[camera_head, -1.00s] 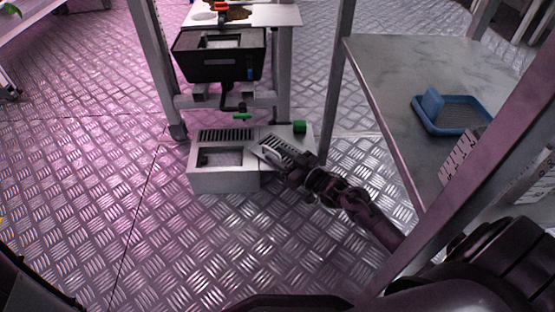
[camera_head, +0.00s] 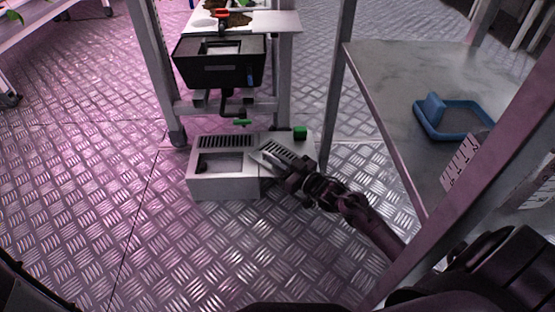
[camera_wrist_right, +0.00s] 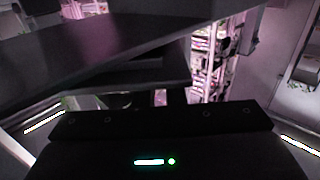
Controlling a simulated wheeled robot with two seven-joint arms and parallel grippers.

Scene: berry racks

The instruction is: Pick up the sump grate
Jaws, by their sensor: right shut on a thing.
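The sump is a low light-grey box (camera_head: 222,187) on the floor, with a rectangular opening in its top at the front left. A slotted grate panel (camera_head: 284,149) lies tilted over the right part of the box. My right gripper (camera_head: 277,168) is shut on the near edge of this grate. I cannot tell whether the grate still touches the box. Another slotted section (camera_head: 227,141) lies flat at the back left of the box top. The right wrist view shows mostly dark gripper body, and the grate is not clear there. My left gripper is not in view.
A black tub (camera_head: 220,70) hangs in a rack behind the box, with a pipe and green valve handle (camera_head: 242,123) below. A green block (camera_head: 300,132) sits at the box's back right. A metal table (camera_head: 400,70) with a blue tray (camera_head: 431,130) stands right. Floor in front is clear.

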